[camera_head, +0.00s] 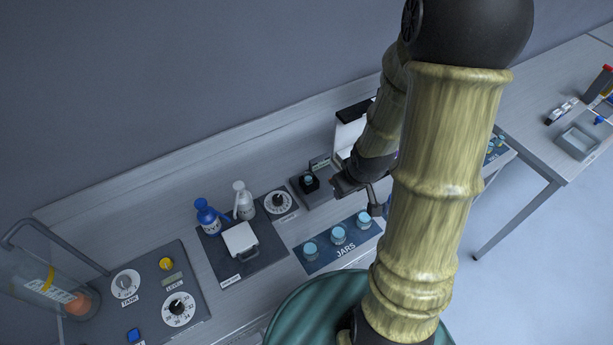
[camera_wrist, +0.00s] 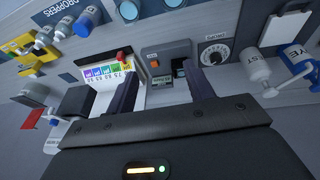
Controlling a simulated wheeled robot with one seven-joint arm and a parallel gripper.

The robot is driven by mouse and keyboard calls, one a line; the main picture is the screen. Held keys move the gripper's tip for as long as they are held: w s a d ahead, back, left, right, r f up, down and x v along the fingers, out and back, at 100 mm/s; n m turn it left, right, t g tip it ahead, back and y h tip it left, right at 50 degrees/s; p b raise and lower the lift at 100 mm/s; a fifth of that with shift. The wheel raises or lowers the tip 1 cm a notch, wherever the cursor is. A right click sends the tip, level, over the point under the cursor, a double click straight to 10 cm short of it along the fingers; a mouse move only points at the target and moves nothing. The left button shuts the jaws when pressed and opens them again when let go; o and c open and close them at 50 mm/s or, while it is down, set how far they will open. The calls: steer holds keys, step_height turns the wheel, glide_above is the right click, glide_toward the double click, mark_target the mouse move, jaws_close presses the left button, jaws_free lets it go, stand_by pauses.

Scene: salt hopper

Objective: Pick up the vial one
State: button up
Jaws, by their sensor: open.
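My gripper (camera_head: 356,197) is open and empty above the bench, beside the jar mat and a small dark device (camera_head: 309,186) with a blue-topped container (camera_head: 308,180) in its socket. In the wrist view the two fingers of my gripper (camera_wrist: 158,86) stand wide apart, pointing at the bench. Between and beyond them are a grey device (camera_wrist: 166,60) with an orange button and a dark slot. No readable label marks vial one, so I cannot tell which container it is. Small blue-topped containers (camera_head: 497,143) also show at the right end of the bench, partly hidden by my arm.
Three jars (camera_head: 338,234) stand on the JARS mat (camera_head: 318,262). A dial (camera_head: 278,202) lies nearby. A second table (camera_head: 545,150) stands at right.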

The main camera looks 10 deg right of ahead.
steer(key=f+n+t+y+p, duration=0.1)
steer(key=t+y+p, duration=0.1)
steer(key=w+f+n+t+y+p, duration=0.1)
steer(key=t, duration=0.1)
steer(key=d+f+t+y+p, duration=0.1)
steer(key=t+y+p, duration=0.1)
steer(key=shift+w+f+n+y+p, duration=0.25)
steer(key=shift+f+n+y+p, duration=0.05)
steer(key=shift+f+n, duration=0.1)
steer(key=shift+w, duration=0.1)
